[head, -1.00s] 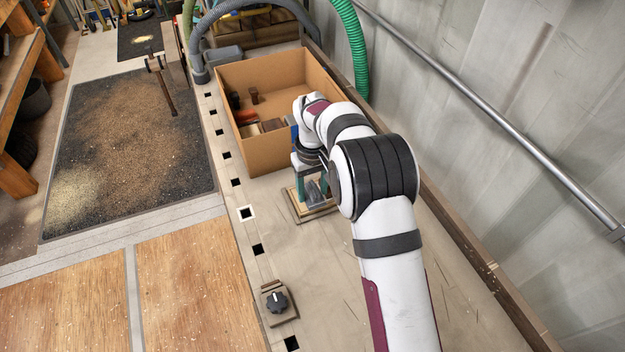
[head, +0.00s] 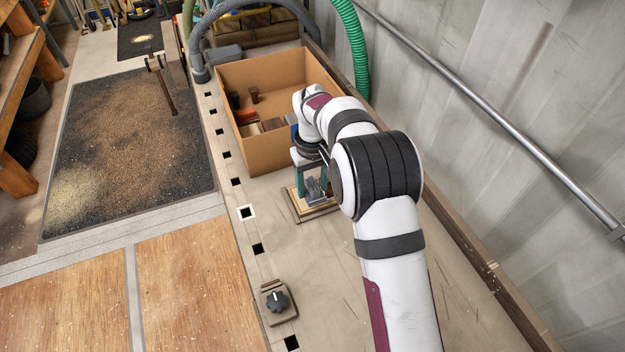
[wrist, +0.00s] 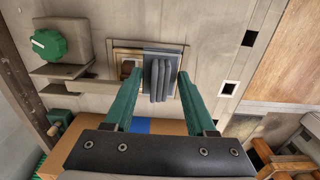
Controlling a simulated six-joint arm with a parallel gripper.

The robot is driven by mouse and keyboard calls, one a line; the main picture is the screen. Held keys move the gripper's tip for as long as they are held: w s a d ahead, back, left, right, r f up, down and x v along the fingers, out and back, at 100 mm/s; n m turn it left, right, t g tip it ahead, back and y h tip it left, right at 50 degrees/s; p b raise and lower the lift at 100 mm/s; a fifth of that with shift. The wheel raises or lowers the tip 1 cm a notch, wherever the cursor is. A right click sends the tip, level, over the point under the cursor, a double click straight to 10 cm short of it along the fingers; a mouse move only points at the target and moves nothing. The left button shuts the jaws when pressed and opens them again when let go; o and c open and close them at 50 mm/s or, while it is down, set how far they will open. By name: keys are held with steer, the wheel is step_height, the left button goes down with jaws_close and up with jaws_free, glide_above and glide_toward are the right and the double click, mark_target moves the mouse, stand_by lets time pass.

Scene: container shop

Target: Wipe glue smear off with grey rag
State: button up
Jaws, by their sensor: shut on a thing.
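The grey rag (head: 316,190) is bunched in folds between the teal fingers of my gripper (head: 312,188). In the wrist view the rag (wrist: 160,78) hangs between the fingertips of my gripper (wrist: 158,76), which is shut on it. The rag is over a small wooden board (head: 295,208) on the bench, and its flat grey part covers one side of the board. A small brown patch (wrist: 128,68) shows on the board left of the rag; I cannot tell whether it is the glue smear. No smear shows clearly elsewhere.
An open cardboard box (head: 262,152) with several blocks stands just behind my gripper. A black knob on a wooden block (head: 277,301) is nearer on the bench. A green knob (wrist: 48,45) shows in the wrist view. A wall with a rail (head: 490,120) bounds the right.

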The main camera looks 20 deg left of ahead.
mark_target(313, 208)
steer(key=shift+f, duration=1.95)
step_height(313, 208, down, 2)
steer(key=shift+f, duration=0.1)
steer(key=shift+w+a, duration=0.6)
jaws_close()
steer(key=shift+w+a, duration=1.9)
steer(key=shift+w, duration=0.05)
steer(key=shift+s+d, duration=2.55)
steer(key=shift+s, duration=0.05)
steer(key=shift+r, duration=4.05)
